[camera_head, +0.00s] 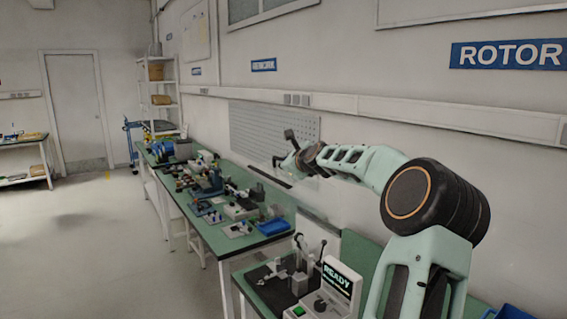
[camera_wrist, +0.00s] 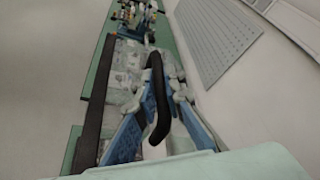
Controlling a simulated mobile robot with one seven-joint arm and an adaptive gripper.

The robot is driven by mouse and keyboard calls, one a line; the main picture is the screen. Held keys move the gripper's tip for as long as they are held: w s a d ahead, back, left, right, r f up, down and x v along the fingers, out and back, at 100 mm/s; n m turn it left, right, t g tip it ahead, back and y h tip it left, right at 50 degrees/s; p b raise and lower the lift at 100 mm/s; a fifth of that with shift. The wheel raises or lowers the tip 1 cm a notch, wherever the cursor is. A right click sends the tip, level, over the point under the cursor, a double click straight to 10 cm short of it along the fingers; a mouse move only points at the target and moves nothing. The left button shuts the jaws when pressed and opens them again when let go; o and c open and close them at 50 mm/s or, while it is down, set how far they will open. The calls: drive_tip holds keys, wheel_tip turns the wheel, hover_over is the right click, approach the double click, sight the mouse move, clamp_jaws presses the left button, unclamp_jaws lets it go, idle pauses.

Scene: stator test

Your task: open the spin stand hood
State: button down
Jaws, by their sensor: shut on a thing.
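The spin stand hood is a clear cover with a dark edge bar (camera_wrist: 97,98) along its left side in the wrist view. Its black, curved handle (camera_wrist: 156,112) runs between my blue-padded fingers. My gripper (camera_wrist: 163,92) is shut on this handle. In the head view, my gripper (camera_head: 287,152) is at the far end of my outstretched arm, above the far bench. A dark bar (camera_head: 270,177) of the hood shows just below it. The clear panels are faint there, and I cannot tell how far the hood is open. The handle is hidden or too small there.
A long green bench (camera_head: 225,250) carries several fixtures and a blue tray (camera_head: 273,227). A nearer station has a READY display (camera_head: 338,282). A pegboard (camera_wrist: 215,40) and the wall stand close on the right in the wrist view. The floor (camera_head: 100,240) at left is clear.

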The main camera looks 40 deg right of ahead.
drive_tip(key=c, duration=2.3)
unclamp_jaws()
wheel_tip(320, 180, up, 3)
hover_over(296, 182)
drive_tip(key=shift+s+a+f, duration=0.1)
drive_tip(key=shift+s, duration=0.05)
drive_tip(key=shift+v, duration=0.95)
drive_tip(key=shift+a, duration=0.1)
